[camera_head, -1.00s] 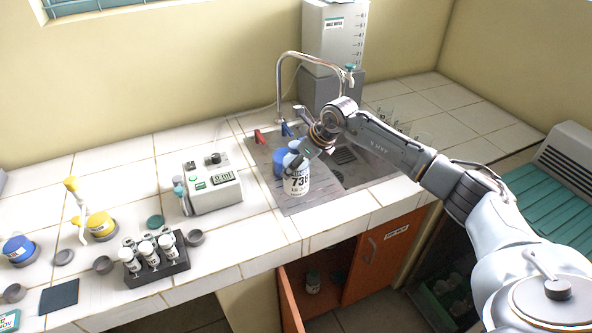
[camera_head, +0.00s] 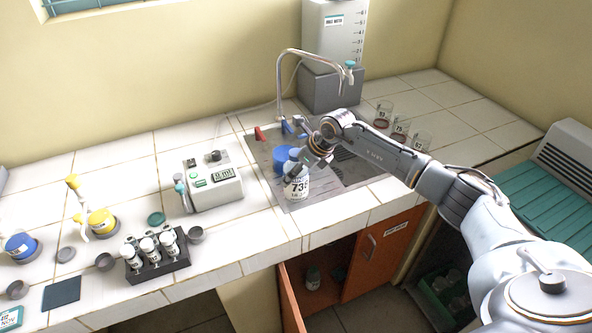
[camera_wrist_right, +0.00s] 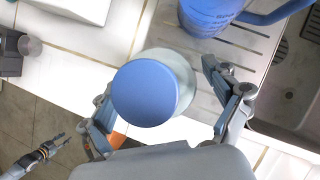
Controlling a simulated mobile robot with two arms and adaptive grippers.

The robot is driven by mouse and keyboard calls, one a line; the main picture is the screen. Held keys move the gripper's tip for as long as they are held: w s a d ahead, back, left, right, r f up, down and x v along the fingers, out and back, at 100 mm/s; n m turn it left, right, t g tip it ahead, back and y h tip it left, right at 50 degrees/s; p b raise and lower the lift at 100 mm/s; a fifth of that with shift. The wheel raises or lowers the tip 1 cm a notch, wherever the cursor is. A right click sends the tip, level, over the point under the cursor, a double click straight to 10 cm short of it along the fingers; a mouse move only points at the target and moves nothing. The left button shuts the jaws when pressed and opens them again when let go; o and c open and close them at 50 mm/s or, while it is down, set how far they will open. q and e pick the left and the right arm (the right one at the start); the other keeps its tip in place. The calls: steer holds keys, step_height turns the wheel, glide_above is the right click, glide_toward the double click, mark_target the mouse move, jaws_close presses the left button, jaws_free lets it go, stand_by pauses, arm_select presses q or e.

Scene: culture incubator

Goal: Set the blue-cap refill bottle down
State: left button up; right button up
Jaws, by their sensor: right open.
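The blue-cap refill bottle (camera_head: 297,188) stands upright on the metal drainboard left of the sink basin, its white body marked with a number starting 73. In the right wrist view its round blue cap (camera_wrist_right: 145,93) is seen from above. My right gripper (camera_head: 306,168) is at the bottle, partly hiding its upper part. In the wrist view the right gripper (camera_wrist_right: 168,108) is open, one finger on each side of the bottle, with a clear gap on the right; contact on the left cannot be told. My left gripper (camera_wrist_right: 55,146) shows small at the wrist view's lower left.
A blue vessel (camera_head: 281,159) stands close behind the bottle; it also shows in the wrist view (camera_wrist_right: 208,14). The tap (camera_head: 281,85) arches behind. A grey-white device (camera_head: 214,189) and a vial rack (camera_head: 157,262) are left. Several beakers (camera_head: 400,129) stand right of the sink.

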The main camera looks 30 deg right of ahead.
steer(key=shift+r, duration=0.1)
steer(key=b+v, duration=0.2)
steer(key=v, duration=1)
